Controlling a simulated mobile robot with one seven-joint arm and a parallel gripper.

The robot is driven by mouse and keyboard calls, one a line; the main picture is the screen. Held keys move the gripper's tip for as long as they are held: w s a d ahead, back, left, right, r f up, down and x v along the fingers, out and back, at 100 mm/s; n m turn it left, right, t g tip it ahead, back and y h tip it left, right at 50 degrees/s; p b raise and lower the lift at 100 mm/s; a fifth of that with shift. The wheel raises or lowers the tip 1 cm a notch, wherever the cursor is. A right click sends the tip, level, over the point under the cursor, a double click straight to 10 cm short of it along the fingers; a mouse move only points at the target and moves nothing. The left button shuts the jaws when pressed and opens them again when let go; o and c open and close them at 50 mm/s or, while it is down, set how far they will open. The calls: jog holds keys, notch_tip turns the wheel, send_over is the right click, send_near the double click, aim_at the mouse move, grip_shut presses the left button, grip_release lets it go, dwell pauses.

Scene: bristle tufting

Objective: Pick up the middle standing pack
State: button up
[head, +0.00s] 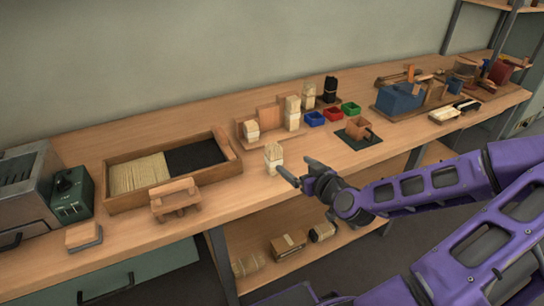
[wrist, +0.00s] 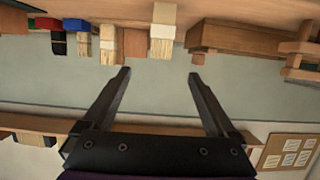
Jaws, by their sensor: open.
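Several pale bristle packs stand on the bench. In the head view, a tall one (head: 292,113) stands at the wooden rack, between a shorter pack (head: 251,131) on the left and another pale pack (head: 308,96) farther back. I cannot tell for sure which one counts as the middle. A separate pack (head: 273,158) stands in front of the rack, near the bench edge. My gripper (head: 297,168) is open and empty, just right of this front pack and apart from it. The wrist view is upside down; a pale pack (wrist: 162,35) shows beyond the gap between my fingertips (wrist: 160,74).
A black pack (head: 330,89) stands behind blue (head: 314,119), red (head: 333,113) and green (head: 351,109) bins. A wooden tray (head: 124,203) and small wooden stand (head: 175,199) lie left. A dark mat with a wooden piece (head: 358,130) is right of my gripper.

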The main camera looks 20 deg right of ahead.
aim_at(277, 153)
jog(key=b+x, duration=0.1)
jog(key=x, duration=1)
jog(key=shift+w+f+b, duration=0.15)
jog(key=shift+w+b, duration=0.15)
jog(key=shift+b, duration=0.05)
jog(key=shift+f+b+x, duration=0.15)
jog(key=shift+b+x, duration=0.05)
jog(key=shift+x, duration=1.2)
jog(key=shift+f+b+x, duration=0.2)
jog(key=shift+x, duration=1.15)
jog(key=shift+s, duration=0.1)
jog(key=c, duration=1.4)
grip_shut()
jog(key=shift+r, duration=0.15)
